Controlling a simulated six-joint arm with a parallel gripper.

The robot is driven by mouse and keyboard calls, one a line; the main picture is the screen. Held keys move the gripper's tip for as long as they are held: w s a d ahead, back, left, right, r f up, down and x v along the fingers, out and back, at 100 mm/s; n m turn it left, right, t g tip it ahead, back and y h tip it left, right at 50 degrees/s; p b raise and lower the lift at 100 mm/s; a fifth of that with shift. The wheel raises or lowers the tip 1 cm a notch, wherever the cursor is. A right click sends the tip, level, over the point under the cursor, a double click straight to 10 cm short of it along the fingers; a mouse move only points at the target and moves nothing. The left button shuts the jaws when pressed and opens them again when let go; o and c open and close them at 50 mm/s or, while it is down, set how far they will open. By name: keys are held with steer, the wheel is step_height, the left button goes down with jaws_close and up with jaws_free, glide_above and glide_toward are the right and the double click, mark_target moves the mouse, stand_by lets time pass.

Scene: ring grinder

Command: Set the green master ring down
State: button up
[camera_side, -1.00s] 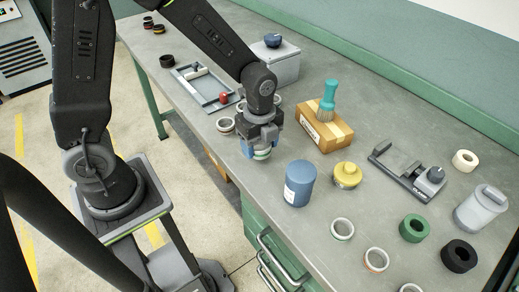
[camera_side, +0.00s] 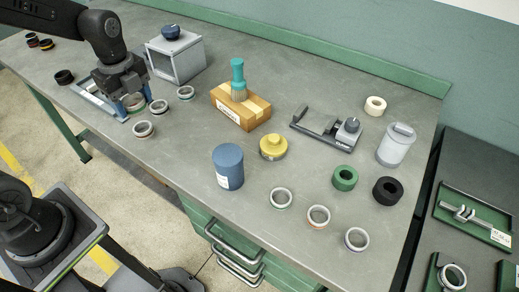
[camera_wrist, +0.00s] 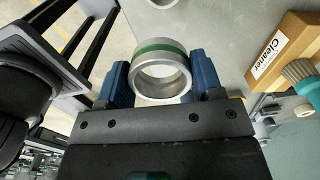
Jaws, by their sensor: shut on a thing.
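My gripper (camera_side: 130,104) is at the left of the bench in the side view, pointing down beside the light grey frame (camera_side: 88,96). Its blue fingers are shut on the green master ring, a silver ring with a green band (camera_wrist: 160,48), seen clearly between them in the wrist view. In the side view the ring is mostly hidden by the fingers, and I cannot tell whether it touches the bench or frame. Loose silver rings stand close by: one in front (camera_side: 143,135), one to the right (camera_side: 159,112) and one farther right (camera_side: 185,97).
A grey box with a blue knob (camera_side: 187,62) stands behind my gripper. The wooden block with a teal brush (camera_side: 238,115), blue canister (camera_side: 228,168) and yellow-topped part (camera_side: 272,146) are to the right. Several rings lie near the front edge. Bench between the canister and loose rings is clear.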

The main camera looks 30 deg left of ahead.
steer(key=w+d+r+m, duration=0.1)
steer(key=w+d+m, duration=0.1)
steer(key=w+d, duration=0.5)
steer(key=m, duration=0.5)
glide_above(308, 168)
steer(key=f, duration=0.7)
steer(key=shift+a+f, duration=0.25)
steer(key=shift+f, duration=0.1)
steer(key=shift+d+f, duration=0.25)
steer(key=shift+f, duration=1.85)
steer(key=shift+f, duration=0.2)
steer(key=o, duration=1)
